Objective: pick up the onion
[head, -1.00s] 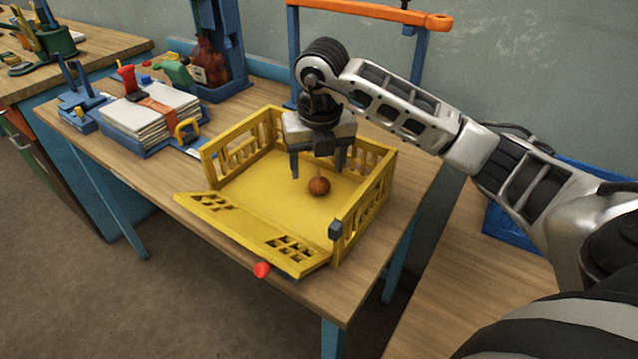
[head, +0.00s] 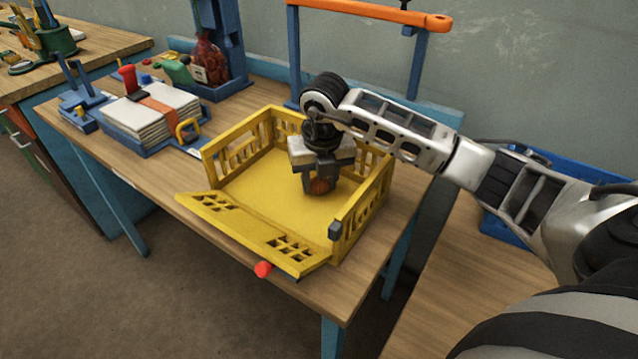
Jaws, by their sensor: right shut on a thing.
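The brown-orange onion (head: 319,186) is inside the yellow crate (head: 262,205), near its right rear part. My right gripper (head: 320,184) reaches down into the crate from above and is shut on the onion, with a finger on either side of it. The fingers partly cover the onion. I cannot tell whether the onion still touches the crate floor. The crate's front wall is folded down toward the table edge. My left gripper is not in view.
The crate stands on a wooden table (head: 150,190). A red net bag (head: 210,62) stands by a blue post behind. An orange-topped blue frame (head: 370,12) rises behind the crate.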

